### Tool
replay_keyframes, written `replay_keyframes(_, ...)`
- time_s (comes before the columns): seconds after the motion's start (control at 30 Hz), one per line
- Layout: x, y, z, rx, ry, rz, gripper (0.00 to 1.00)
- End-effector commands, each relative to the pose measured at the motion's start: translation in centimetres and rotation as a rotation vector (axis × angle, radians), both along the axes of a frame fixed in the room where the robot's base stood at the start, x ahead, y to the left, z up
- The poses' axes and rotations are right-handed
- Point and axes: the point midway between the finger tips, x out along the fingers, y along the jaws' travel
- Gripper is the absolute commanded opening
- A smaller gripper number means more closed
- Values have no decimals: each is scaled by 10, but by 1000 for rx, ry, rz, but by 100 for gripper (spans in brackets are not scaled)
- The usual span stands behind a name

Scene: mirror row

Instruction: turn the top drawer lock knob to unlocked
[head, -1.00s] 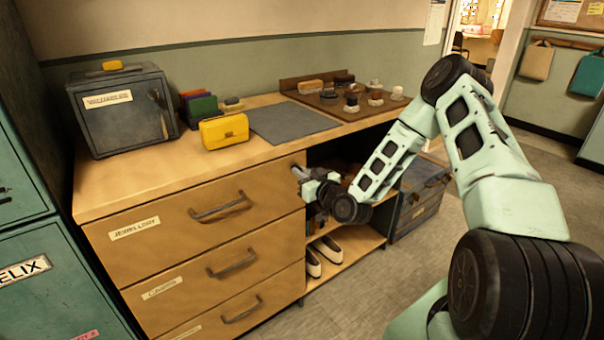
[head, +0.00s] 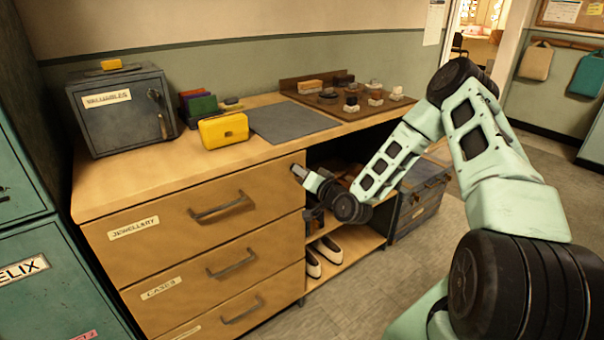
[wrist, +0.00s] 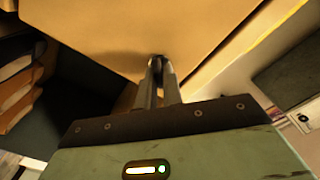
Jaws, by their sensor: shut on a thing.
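The top drawer (head: 160,222), labelled JEWELLERY, is closed in the wooden desk. My gripper (head: 297,170) is at the right end of its front, near the upper corner. In the wrist view my gripper (wrist: 160,64) has its two fingers close together against the drawer front (wrist: 125,35). They are shut on the small dark lock knob (wrist: 156,60), which is mostly hidden between the fingertips. Which way the knob points cannot be told.
Two lower drawers (head: 232,265) with bar handles are closed. Right of them is an open shelf (head: 345,250) with white shoes. A yellow box (head: 223,131), a grey safe (head: 120,115) and a brown tray (head: 328,106) with small items stand on the desktop.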

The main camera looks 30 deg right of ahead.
Motion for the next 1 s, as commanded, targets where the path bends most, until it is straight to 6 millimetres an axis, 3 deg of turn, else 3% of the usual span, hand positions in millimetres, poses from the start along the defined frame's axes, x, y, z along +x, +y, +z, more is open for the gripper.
replay_keyframes(0.6, 0, -2, -2, 574, 18, -3, 0)
replay_keyframes(1.0, 0, -3, -3, 813, 27, -2, 0)
